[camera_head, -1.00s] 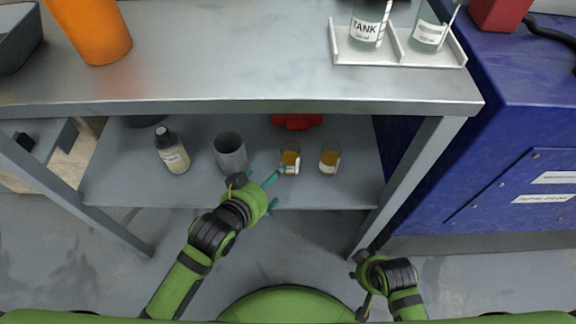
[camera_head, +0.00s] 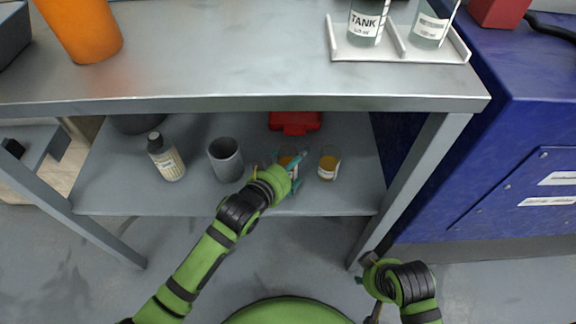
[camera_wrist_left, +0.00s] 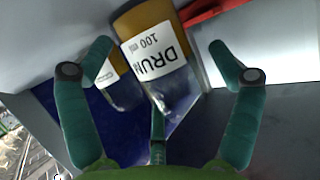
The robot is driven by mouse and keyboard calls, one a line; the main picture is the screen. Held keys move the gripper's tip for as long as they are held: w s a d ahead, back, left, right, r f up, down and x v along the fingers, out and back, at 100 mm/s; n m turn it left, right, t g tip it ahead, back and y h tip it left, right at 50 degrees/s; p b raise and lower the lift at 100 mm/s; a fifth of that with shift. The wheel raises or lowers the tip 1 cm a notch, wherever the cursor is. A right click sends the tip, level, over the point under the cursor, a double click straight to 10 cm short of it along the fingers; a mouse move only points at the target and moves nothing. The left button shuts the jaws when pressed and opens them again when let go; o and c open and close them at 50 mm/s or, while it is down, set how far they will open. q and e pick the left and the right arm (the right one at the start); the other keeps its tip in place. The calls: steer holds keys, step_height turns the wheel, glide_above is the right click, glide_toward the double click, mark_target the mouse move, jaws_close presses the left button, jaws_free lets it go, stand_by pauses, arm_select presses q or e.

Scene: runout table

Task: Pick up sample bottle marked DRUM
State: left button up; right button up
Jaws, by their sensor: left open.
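The sample bottle marked DRUM (camera_wrist_left: 158,58) shows close up in the left wrist view, amber at one end and clear at the other, with a white label reading DRUM, 100 ml. In the head view this bottle (camera_head: 287,161) is on the lower shelf, partly hidden by my left gripper (camera_head: 293,168). My left gripper is open, its two teal fingers (camera_wrist_left: 160,62) on either side of the bottle with gaps showing. My right gripper (camera_head: 366,272) is low at the right, away from the shelf; its jaws are unclear.
A second amber bottle (camera_head: 328,164) stands close to the right. A grey cup (camera_head: 226,160), a dark-capped bottle (camera_head: 166,160) and a red object (camera_head: 295,122) share the lower shelf (camera_head: 200,200). The steel tabletop (camera_head: 230,70) overhangs it. A white tray (camera_head: 395,55) holds the TANK bottle (camera_head: 366,24) above.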

arm_select(q)
steer(key=c, duration=1.2)
steer(key=shift+r, duration=0.1)
steer(key=shift+c, duration=0.2)
